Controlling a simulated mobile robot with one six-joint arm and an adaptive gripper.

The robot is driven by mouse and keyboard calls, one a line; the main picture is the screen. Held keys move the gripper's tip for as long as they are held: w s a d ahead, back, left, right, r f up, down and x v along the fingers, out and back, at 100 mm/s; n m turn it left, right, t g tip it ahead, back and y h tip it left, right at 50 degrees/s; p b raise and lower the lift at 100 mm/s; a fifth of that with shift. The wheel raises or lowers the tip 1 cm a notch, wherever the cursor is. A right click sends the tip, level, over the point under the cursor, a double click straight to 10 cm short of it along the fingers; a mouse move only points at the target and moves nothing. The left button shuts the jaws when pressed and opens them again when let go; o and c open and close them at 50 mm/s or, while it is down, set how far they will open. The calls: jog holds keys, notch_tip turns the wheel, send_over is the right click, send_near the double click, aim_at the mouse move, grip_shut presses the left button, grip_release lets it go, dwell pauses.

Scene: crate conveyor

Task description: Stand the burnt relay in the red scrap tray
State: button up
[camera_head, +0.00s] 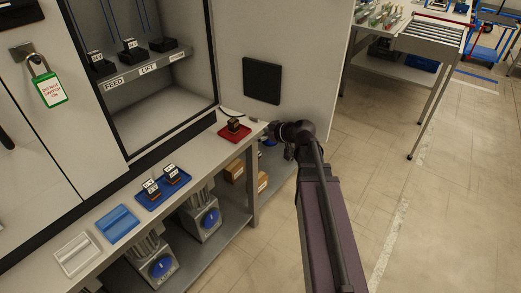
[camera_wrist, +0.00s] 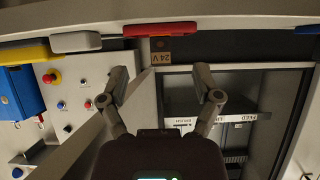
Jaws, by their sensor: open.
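The red scrap tray (camera_head: 245,137) lies at the right end of the grey bench in the head view. A dark relay (camera_head: 234,125) with a brownish lower part appears to stand in it; burn marks are too small to tell. My gripper is open and empty in the wrist view (camera_wrist: 162,88), its fingers apart in front of the open cabinet. In the head view my arm reaches to just right of the bench's end, and the fingers are not clearly visible. Several dark relays (camera_head: 131,51) sit on the labelled cabinet shelf (camera_head: 145,71).
A blue tray (camera_head: 148,206) holds two relays with white labels. An empty blue holder (camera_head: 118,224) and a white one (camera_head: 76,254) lie farther left. A green-tagged padlock (camera_head: 50,89) hangs on the cabinet door. Floor to the right of my arm is clear.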

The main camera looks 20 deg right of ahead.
jog(key=s+a+f+m+g+h, duration=0.3)
jog(key=s+f+g, duration=0.1)
jog(key=s, duration=0.5)
jog(key=s+a+f+m+g+h, duration=0.4)
jog(key=s+f+g, duration=0.1)
jog(key=s, duration=0.4)
jog(key=shift+s+a+f+g, duration=0.2)
jog(key=shift+s+f+g, duration=0.1)
jog(key=shift+s+g, duration=0.1)
jog(key=shift+w, duration=0.1)
dwell(5.7)
